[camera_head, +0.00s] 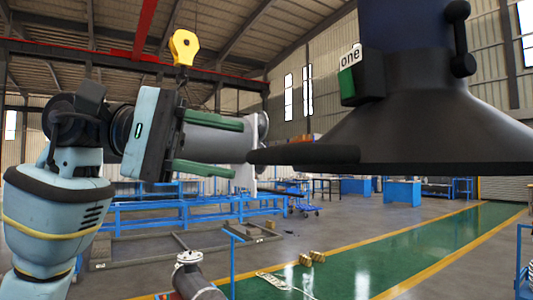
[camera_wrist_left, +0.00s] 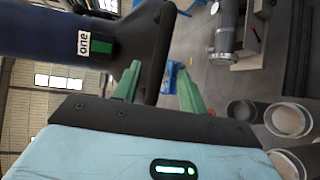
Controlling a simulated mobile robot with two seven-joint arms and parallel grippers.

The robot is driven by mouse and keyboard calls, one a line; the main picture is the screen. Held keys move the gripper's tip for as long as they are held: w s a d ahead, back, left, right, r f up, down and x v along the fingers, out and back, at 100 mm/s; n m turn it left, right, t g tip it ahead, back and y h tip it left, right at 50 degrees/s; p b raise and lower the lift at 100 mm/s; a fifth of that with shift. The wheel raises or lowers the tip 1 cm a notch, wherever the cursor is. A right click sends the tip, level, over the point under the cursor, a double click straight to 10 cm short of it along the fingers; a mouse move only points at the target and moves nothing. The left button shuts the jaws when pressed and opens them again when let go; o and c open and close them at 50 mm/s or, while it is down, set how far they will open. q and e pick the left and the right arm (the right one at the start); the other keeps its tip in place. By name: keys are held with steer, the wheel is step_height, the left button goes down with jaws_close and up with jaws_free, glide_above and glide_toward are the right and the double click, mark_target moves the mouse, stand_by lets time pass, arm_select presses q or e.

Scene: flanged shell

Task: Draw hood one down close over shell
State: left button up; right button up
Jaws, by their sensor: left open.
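Hood one (camera_head: 430,125), a dark flared hood with a green and white "one" tag, hangs at the upper right of the head view. It also shows in the left wrist view (camera_wrist_left: 60,38), tag included. A dark bar handle (camera_head: 305,154) juts left from its lower edge. My left gripper (camera_head: 238,149) is open, its green fingers pointing right at the bar's end. In the left wrist view the bar (camera_wrist_left: 158,50) passes between or just beyond the fingertips; contact is not clear. A grey flanged cylinder (camera_wrist_left: 228,30), perhaps the shell, lies beyond. My right gripper is out of view.
A yellow crane hook (camera_head: 183,47) hangs at the upper left. Blue benches (camera_head: 190,212) stand behind. A flanged pipe (camera_head: 192,278) is at the bottom. Round bins (camera_wrist_left: 288,119) show in the wrist view. The green floor lane (camera_head: 400,250) is mostly clear.

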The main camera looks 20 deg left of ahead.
mark_target(258, 155)
arm_select(q)
steer(key=shift+p+x, duration=0.3)
steer(key=shift+x, duration=2.85)
steer(key=shift+w, duration=0.1)
jaws_close()
